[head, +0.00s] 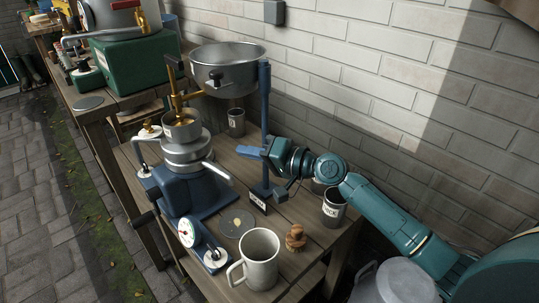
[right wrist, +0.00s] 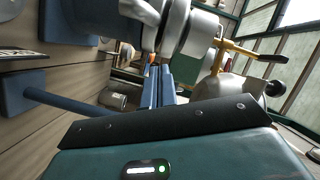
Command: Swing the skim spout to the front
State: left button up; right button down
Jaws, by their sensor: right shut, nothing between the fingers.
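The separator stands on a blue base (head: 190,190), with stacked silver collars (head: 187,155) below a small metal cup (head: 182,125). A pale spout (head: 218,172) sticks out from the collars toward the lower right; another thin spout (head: 140,150) shows on the left side. I cannot tell for certain which one is the skim spout. My right gripper (head: 249,152) is shut and empty, right of the collars beside the blue post, apart from the pale spout. In the right wrist view, its closed blue fingers (right wrist: 160,88) point toward silver round parts (right wrist: 185,30). My left gripper is out of view.
A blue post (head: 265,110) holds a wide metal bowl (head: 226,68) above the separator. A brick wall (head: 400,80) stands behind.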

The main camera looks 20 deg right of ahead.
jog(key=a+f, duration=0.1)
jog(key=s+a+f, duration=0.1)
jog(key=a, duration=0.1)
jog(key=shift+s+a+p, duration=0.15)
jog(key=shift+a+p, duration=0.1)
jog(key=shift+p, duration=0.1)
